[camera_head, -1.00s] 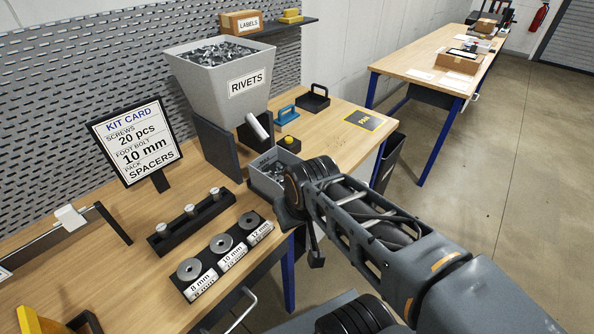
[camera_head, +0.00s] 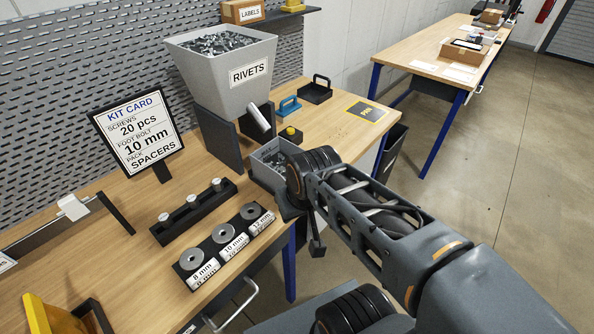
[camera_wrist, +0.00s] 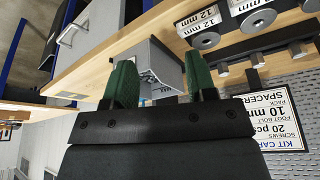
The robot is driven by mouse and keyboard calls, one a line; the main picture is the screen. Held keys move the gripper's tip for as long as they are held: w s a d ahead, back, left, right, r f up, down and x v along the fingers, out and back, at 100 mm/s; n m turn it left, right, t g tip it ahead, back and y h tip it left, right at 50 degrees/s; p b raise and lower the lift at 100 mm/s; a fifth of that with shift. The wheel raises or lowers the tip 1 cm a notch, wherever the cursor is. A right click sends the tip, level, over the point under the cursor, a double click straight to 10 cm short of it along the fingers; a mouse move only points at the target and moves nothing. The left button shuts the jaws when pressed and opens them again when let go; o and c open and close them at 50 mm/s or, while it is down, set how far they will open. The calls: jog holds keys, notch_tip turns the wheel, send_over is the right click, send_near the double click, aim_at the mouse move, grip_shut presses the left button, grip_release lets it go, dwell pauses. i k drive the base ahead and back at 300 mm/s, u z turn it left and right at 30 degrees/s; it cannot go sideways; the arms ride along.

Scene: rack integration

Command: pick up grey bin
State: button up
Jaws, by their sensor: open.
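The grey bin (camera_head: 262,172) is a small open box holding metal pieces. It stands on the bench near its front edge, below the rivets hopper, and my arm hides its right part in the head view. In the wrist view the grey bin (camera_wrist: 142,62) shows ahead of my gripper (camera_wrist: 160,75), between the two green fingertips. The fingers are apart and hold nothing. Whether they touch the bin cannot be told. In the head view the fingers are mostly hidden behind my wrist.
The rivets hopper (camera_head: 222,82) stands just behind the bin. A spacer holder (camera_head: 226,243) and a black post rack (camera_head: 193,212) lie to its left, with a kit card (camera_head: 137,130) behind. A yellow-topped block (camera_head: 291,133) is close behind. Bare bench lies to the right.

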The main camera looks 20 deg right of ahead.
aim_at(269, 162)
jog(key=z, duration=2)
jog(key=k, duration=1.3)
jog(key=u, duration=1.35)
jog(key=i, duration=0.5)
jog(key=u, duration=0.05)
